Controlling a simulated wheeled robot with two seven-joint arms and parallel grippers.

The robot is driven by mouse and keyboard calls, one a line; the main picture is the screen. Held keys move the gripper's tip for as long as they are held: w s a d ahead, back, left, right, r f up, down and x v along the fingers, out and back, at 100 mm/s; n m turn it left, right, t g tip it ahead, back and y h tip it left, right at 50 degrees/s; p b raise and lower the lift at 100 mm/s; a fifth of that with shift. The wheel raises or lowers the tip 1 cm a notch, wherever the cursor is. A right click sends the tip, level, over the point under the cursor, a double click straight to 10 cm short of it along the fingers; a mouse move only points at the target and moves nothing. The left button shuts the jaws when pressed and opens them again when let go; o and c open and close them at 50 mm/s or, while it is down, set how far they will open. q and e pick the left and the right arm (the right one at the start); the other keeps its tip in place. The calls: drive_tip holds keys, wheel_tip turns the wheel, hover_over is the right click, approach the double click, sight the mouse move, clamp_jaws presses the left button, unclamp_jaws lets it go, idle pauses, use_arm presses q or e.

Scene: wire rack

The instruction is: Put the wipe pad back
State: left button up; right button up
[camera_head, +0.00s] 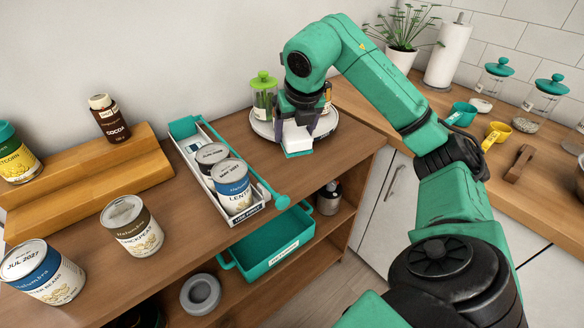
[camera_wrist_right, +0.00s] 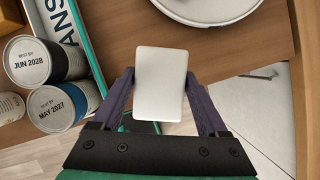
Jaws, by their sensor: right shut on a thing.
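The wipe pad (camera_head: 298,138) is a white block with a teal underside. My right gripper (camera_head: 303,128) is shut on it, with one finger on each side, at the front of the round white tray on the rack's top shelf. In the right wrist view the pad (camera_wrist_right: 160,84) shows its white face between the purple fingers of the gripper (camera_wrist_right: 163,105). I cannot tell whether the pad touches the shelf. My left gripper is not in view.
The round white tray (camera_head: 262,129) holds a green-lidded jar (camera_head: 264,96) and other containers, partly hidden by my arm. A long can tray (camera_head: 187,152) stands to the left. A teal bin (camera_head: 270,245) sits on the lower shelf. Cans (camera_head: 132,226) stand at the front left.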

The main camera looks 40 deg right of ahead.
hover_over(291, 172)
drive_tip(key=s, duration=0.2)
drive_tip(key=f, duration=0.6)
drive_tip(key=shift+w+a+b, duration=0.25)
drive_tip(key=shift+b, duration=0.05)
wheel_tip(291, 172, down, 4)
drive_tip(key=shift+r, duration=0.1)
drive_tip(key=shift+f, duration=0.6)
drive_tip(key=o, duration=1.1)
drive_tip(key=shift+r, duration=0.1)
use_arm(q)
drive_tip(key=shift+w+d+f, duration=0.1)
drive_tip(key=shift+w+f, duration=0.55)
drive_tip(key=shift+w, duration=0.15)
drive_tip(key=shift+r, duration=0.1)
